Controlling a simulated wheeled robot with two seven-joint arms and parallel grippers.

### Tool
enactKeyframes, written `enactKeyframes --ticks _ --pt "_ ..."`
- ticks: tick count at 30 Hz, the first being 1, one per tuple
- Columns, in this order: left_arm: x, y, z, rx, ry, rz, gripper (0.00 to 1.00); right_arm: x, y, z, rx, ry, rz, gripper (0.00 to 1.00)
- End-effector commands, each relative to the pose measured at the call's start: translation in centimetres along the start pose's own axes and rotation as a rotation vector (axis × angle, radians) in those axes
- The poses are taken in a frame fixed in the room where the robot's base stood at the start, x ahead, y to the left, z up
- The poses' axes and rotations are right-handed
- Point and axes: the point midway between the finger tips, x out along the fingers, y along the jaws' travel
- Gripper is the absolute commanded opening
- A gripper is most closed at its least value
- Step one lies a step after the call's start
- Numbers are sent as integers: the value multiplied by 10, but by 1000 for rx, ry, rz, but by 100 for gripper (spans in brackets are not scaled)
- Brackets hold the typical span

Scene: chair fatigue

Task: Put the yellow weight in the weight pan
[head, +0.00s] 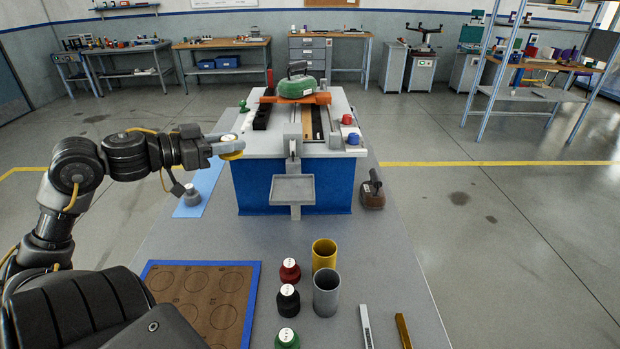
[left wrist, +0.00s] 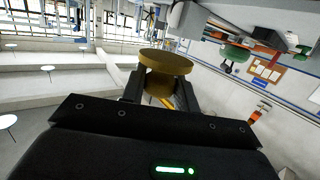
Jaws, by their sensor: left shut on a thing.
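My left gripper (head: 222,147) is shut on the yellow weight (head: 233,155), a round disc with a white-labelled knob, and holds it in the air at the left of the machine. The weight also shows in the left wrist view (left wrist: 165,62), between the two dark fingers (left wrist: 160,92). The weight pan (head: 293,189) is a shallow grey square tray on the front of the blue and grey machine (head: 254,190). It looks empty. The held weight is apart from the pan, to its left and higher. My right gripper is not in view.
A grey weight (head: 192,195) is on the blue mat (head: 211,181). A brown board (head: 206,296) with circles lies front left.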

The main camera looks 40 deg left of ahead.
Motion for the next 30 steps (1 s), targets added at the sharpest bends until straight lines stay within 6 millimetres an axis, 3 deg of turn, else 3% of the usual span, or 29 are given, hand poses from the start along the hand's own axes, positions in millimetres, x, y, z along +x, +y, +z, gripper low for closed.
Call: enactKeyframes --ticks 3,8,20,30 --pt "-4 -2 -6 -1 3 -4 0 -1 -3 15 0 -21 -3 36" --pt "3 0 -3 -2 1 -1 0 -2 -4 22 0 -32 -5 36" --pt "85 26 19 -1 4 0 0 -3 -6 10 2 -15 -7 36" --pt "132 40 62 -5 6 -3 0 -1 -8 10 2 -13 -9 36"
